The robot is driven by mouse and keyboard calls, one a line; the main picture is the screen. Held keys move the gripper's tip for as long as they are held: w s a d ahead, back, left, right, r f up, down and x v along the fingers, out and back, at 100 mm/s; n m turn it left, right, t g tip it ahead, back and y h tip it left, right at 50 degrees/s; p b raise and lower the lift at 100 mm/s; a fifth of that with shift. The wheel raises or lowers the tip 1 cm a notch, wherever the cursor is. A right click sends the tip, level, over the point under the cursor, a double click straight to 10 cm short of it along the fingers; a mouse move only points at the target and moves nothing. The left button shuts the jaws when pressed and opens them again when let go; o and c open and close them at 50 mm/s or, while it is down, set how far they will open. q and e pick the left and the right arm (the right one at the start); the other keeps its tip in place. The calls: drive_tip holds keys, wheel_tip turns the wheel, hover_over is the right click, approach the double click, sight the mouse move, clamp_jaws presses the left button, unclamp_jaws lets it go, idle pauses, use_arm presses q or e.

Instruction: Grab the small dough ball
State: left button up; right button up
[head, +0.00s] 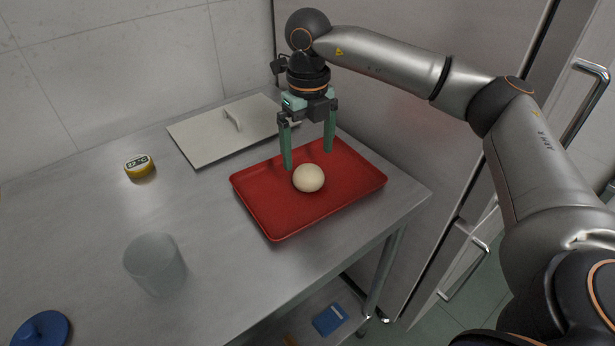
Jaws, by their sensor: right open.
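The small dough ball (308,178) is round and cream coloured. It sits on the red tray (268,219), near its middle. My right gripper (309,160) comes down from above with green fingers pointing down. It is open, with one fingertip at the upper left of the ball and the other at its upper right. The fingers look slightly behind the ball; whether they touch it or the tray cannot be told. My left gripper is not in view.
A pale flat lid with a handle (200,145) lies behind the tray. A steel cabinet rises at the right. The table's front right edge is close to the tray.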

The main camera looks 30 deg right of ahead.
sight(308, 169)
drive_tip(key=f, duration=0.6)
drive_tip(key=shift+w+d+f, duration=0.2)
drive_tip(key=shift+f, duration=0.2)
drive_tip(key=c, duration=1.2)
